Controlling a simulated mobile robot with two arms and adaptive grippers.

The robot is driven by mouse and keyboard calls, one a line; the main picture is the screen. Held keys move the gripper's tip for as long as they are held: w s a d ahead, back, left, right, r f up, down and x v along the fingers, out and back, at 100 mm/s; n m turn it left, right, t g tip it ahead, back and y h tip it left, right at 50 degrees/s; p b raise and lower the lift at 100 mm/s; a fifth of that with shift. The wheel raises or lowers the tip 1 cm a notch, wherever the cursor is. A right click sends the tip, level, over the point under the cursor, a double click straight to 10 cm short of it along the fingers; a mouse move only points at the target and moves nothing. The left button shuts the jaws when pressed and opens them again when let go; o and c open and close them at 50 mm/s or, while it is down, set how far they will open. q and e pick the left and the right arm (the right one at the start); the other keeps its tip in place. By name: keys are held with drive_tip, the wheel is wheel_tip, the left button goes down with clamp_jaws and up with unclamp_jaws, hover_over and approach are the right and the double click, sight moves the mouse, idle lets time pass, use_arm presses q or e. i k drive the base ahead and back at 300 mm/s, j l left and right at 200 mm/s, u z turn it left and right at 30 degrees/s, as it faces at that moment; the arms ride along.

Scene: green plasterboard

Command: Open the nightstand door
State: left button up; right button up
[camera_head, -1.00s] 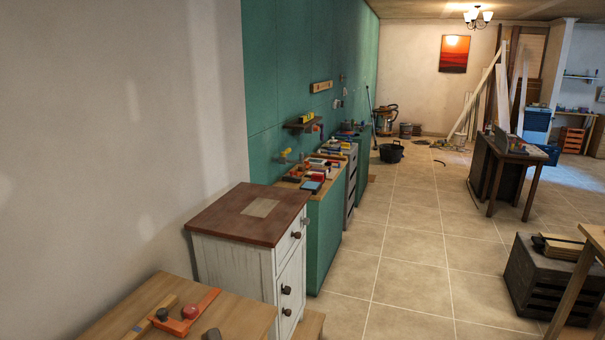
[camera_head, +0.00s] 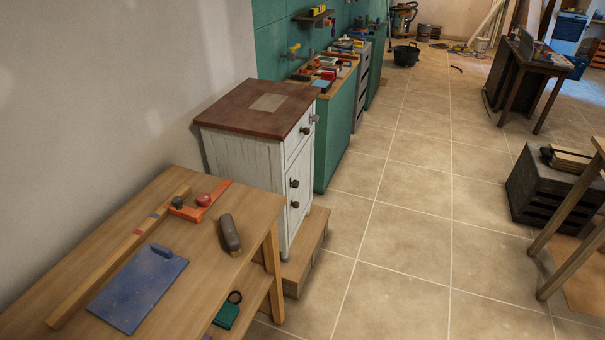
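The nightstand (camera_head: 245,155) is a white cabinet with a dark reddish-brown top, standing against the left wall. A pale square patch (camera_head: 268,102) shows on its top. Its front faces right and I see it at a steep angle. The front has a drawer (camera_head: 298,138) with a dark knob above and a door area (camera_head: 299,190) with two dark knobs below. The drawer and the door area look shut. Neither of my grippers is in view.
A wooden workbench (camera_head: 165,215) with tools stands in front of the nightstand. A low wooden step (camera_head: 305,255) lies along its front foot. Green cabinets (camera_head: 336,135) stand behind it. A dark crate (camera_head: 548,190) and trestle legs are at right. The tiled floor (camera_head: 400,240) between is clear.

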sight(299, 199)
drive_tip(key=i+l+u, duration=0.1)
drive_tip(key=i+l, duration=0.35)
drive_tip(key=l, duration=0.2)
drive_tip(key=i+l+u, duration=0.15)
drive_tip(key=i+l, duration=0.3)
drive_tip(key=l, duration=0.25)
drive_tip(key=i+l+u, duration=0.15)
drive_tip(key=l, duration=0.2)
drive_tip(key=i, duration=0.05)
